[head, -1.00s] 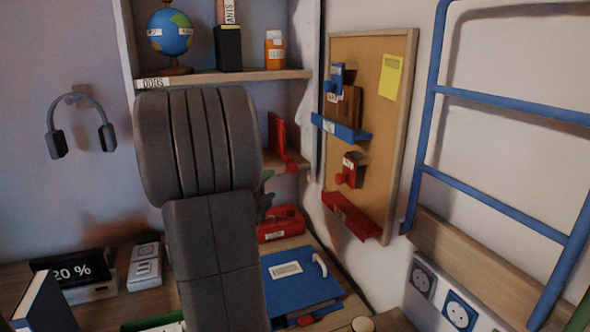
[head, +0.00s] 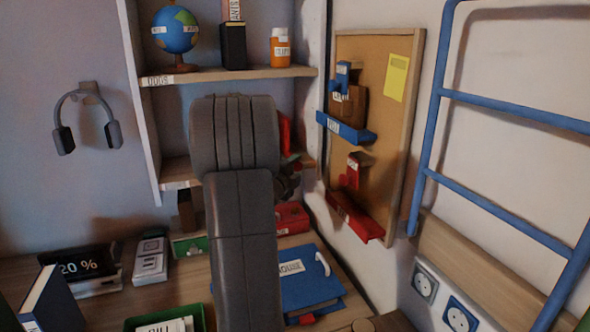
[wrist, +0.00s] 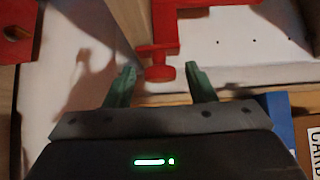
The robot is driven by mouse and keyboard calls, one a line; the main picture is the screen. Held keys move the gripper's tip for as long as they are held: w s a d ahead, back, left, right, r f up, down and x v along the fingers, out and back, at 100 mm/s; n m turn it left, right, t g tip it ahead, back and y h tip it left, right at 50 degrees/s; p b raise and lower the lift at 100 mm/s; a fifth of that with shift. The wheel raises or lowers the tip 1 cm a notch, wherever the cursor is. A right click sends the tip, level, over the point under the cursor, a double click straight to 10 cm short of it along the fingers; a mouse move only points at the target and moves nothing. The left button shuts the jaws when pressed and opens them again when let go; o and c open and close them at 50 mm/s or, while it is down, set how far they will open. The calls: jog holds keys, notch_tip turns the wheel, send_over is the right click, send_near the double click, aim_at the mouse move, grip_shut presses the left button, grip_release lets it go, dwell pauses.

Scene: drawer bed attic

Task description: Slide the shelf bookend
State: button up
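The red bookend (head: 285,133) stands on the lower shelf (head: 181,175), partly hidden behind my arm in the head view. In the wrist view the red bookend (wrist: 158,35) comes down from the top edge, with a round red knob (wrist: 160,72) at its near end. My gripper (wrist: 160,75) is open, its two green fingers apart. The knob shows between the fingertips with a gap on each side; I cannot tell whether it is at their depth. In the head view my gripper (head: 290,172) is small and partly hidden, beside the lower shelf near the bookend.
A corkboard (head: 385,130) with a blue ledge (head: 345,129) and red ledge (head: 355,215) hangs right of the shelf. Below are a red box (head: 291,217) and blue folder (head: 308,284) on the desk. A blue ladder (head: 425,150) stands at right.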

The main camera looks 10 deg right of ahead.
grip_shut()
jog(key=shift+w+d+f+b, duration=0.1)
jog(key=shift+d+b, duration=0.15)
jog(key=shift+d, duration=0.35)
jog(key=shift+w+d+r+b, duration=0.15)
jog(key=shift+d+b, duration=0.1)
jog(key=shift+d, duration=0.4)
jog(key=shift+w+d+f+b, duration=0.15)
jog(key=shift+d+b, duration=0.1)
jog(key=shift+d, duration=0.35)
jog(key=shift+c, duration=0.9)
grip_release()
jog(key=o, duration=0.3)
jog(key=shift+d, duration=0.2)
jog(key=shift+s+a, duration=0.1)
jog(key=shift+a, duration=0.05)
jog(key=b+v, duration=0.1)
jog(key=v, duration=1.2)
jog(key=shift+s+a, duration=0.2)
jog(key=shift+s, duration=0.05)
